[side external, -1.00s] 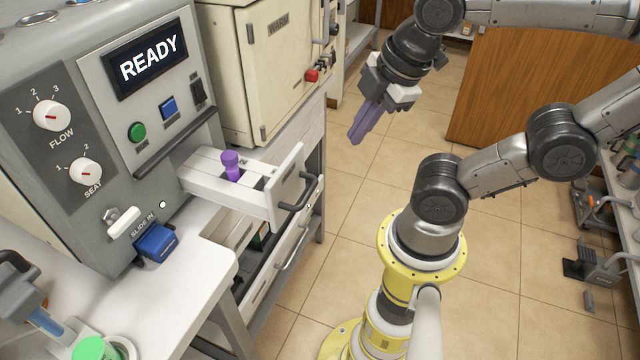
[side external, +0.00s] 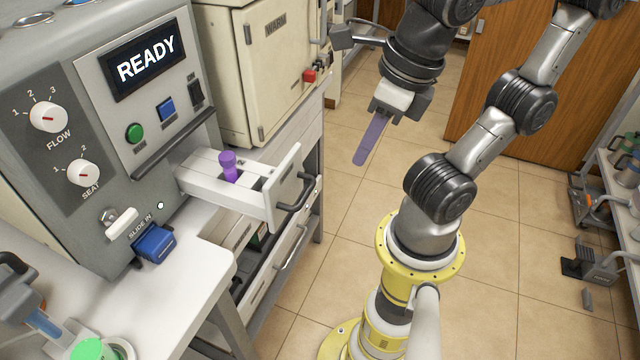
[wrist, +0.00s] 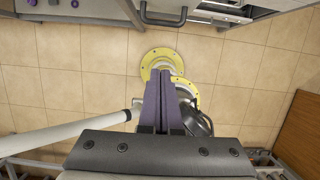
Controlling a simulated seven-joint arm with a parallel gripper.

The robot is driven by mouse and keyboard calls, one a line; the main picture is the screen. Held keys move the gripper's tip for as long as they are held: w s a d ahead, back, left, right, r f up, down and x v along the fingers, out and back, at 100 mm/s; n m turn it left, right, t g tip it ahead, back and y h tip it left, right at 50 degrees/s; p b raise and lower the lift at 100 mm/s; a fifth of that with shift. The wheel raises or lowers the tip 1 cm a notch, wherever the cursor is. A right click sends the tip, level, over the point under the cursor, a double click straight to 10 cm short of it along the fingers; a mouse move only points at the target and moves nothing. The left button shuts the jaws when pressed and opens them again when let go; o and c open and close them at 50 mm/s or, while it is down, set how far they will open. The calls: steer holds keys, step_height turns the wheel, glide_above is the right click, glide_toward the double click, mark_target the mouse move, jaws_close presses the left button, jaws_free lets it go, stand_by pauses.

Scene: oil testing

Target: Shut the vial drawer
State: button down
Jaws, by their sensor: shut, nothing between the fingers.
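The white vial drawer (side external: 222,188) is pulled out from the front of the grey machine (side external: 160,140) in the side view. Its front panel carries a dark bar handle (side external: 297,192). A vial with a purple cap (side external: 229,166) stands upright in a slot of the drawer. My gripper (side external: 363,160) has long purple fingers, held together with nothing between them. It hangs to the right of the drawer front, apart from it, pointing down over the floor. The wrist view shows the closed fingers (wrist: 163,75), with a dark handle (wrist: 163,18) at the top edge.
A beige cabinet (side external: 265,70) stands behind the drawer. Below it are lower drawers with handles (side external: 290,250). The blue block (side external: 155,243) sits at the machine's front. A wooden cabinet (side external: 560,110) stands at the back right. Open tiled floor (side external: 345,225) lies right of the drawer.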

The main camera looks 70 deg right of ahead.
mark_target(216, 169)
steer(key=w+f, duration=0.6)
steer(key=f, duration=0.4)
steer(key=shift+w+f, duration=0.15)
steer(key=shift+w, duration=0.25)
steer(key=w, duration=2)
steer(key=shift+w, duration=0.15)
